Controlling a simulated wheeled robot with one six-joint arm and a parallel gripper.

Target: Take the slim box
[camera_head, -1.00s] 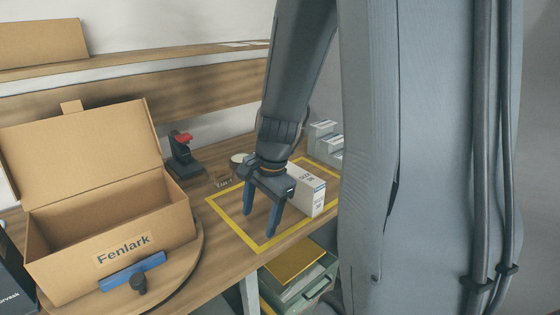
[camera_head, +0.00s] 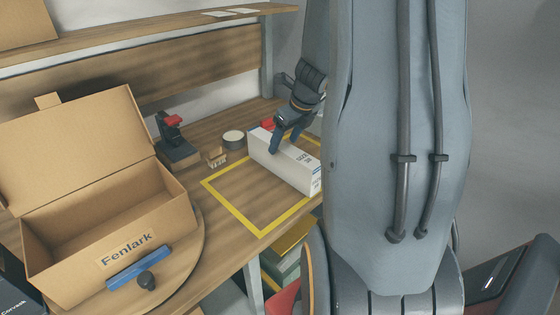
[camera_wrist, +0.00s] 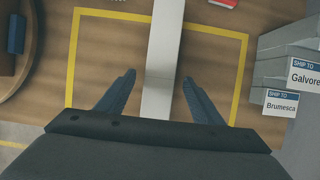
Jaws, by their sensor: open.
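The slim box (camera_head: 283,160) is long, narrow and white with small print. It stands on the table inside a yellow taped rectangle, and part of its right end is close to my arm in the head view. In the wrist view the slim box (camera_wrist: 163,55) runs up the picture between my fingers. My gripper (camera_head: 287,138) is open over the slim box. In the wrist view my gripper (camera_wrist: 158,84) has one finger on each side of the box, with a gap on both sides. Its height against the box is hard to tell.
The yellow tape (camera_head: 236,216) bounds mostly bare table. An open Fenlark carton (camera_head: 60,262) sits on a round board at left. A black device with a red top (camera_head: 174,135) and a tape roll (camera_head: 233,138) stand behind. Grey labelled boxes (camera_wrist: 288,75) are at right in the wrist view.

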